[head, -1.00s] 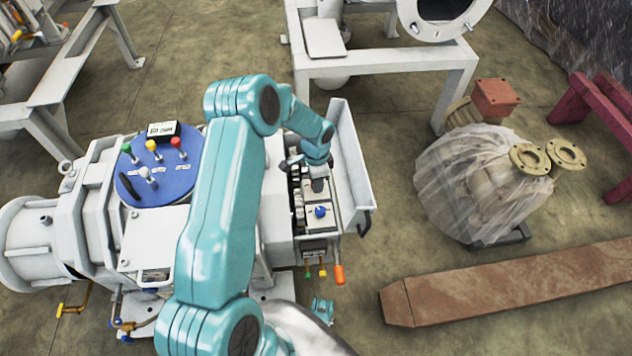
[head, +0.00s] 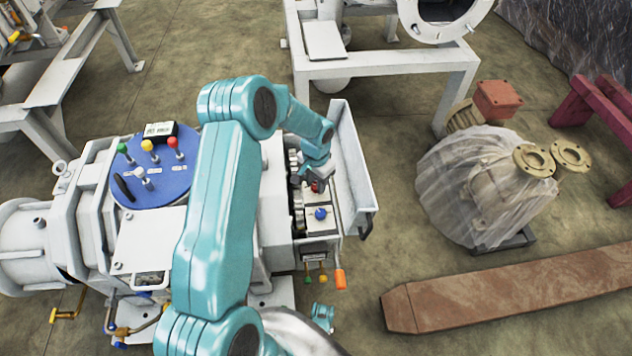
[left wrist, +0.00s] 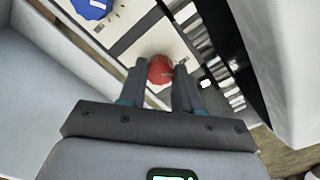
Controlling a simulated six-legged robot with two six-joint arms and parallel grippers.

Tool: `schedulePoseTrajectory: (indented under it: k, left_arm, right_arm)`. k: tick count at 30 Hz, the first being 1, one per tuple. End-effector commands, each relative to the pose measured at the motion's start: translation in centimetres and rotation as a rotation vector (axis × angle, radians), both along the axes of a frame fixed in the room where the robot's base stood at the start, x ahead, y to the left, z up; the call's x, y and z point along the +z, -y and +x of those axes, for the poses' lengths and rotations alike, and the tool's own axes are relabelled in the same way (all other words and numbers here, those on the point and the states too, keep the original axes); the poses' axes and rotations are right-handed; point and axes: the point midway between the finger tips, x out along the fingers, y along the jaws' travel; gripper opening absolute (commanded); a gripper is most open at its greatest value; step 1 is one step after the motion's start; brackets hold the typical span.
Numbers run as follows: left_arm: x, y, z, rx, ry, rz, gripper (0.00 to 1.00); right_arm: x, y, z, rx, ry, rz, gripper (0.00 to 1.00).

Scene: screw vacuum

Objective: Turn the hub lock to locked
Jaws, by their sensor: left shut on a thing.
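My left gripper (head: 308,180) reaches down into the open narrow compartment of the white machine. In the left wrist view its two fingers (left wrist: 160,85) are shut on a red knob (left wrist: 160,68), one finger on each side. In the head view only part of the red knob (head: 318,187) shows beside the gripper. A blue knob (head: 320,213) sits on the same pale panel, nearer to me, and also shows in the left wrist view (left wrist: 92,6). I cannot read which knob is the hub lock, nor its position marks.
A raised white door (head: 352,165) stands close to the right of the gripper. A toothed grey row (head: 298,205) lies left of the panel. A blue disc with levers (head: 160,183) is at left.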

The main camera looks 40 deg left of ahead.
Motion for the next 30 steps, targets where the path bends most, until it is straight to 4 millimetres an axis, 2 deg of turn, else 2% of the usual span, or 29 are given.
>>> schedulePoseTrajectory:
  k: [12,13,15,25,28,30]
  left_arm:
    - [0.1,-0.1,0.0,0.009,0.000,0.001,0.02]
    - [0.1,-0.1,0.0,0.009,0.000,0.000,0.43]
    - [0.1,-0.1,0.0,0.008,0.000,0.000,0.58]
    - [0.5,0.0,0.0,0.007,0.001,0.000,0.58]
    - [1.9,0.0,0.1,0.006,0.002,0.001,0.58]
    - [3.5,0.0,0.1,0.006,0.004,0.002,0.58]
  right_arm:
    - [0.0,0.0,0.0,0.000,0.001,0.000,0.38]
    - [0.0,0.0,0.0,0.000,0.001,0.000,0.38]
    - [0.0,0.0,0.0,0.000,0.001,0.000,0.38]
    - [0.2,0.0,0.0,0.001,0.000,0.000,0.38]
    - [0.7,-0.1,-0.1,0.004,-0.002,0.000,0.38]
    - [1.3,-0.2,-0.2,0.007,-0.002,0.002,0.38]
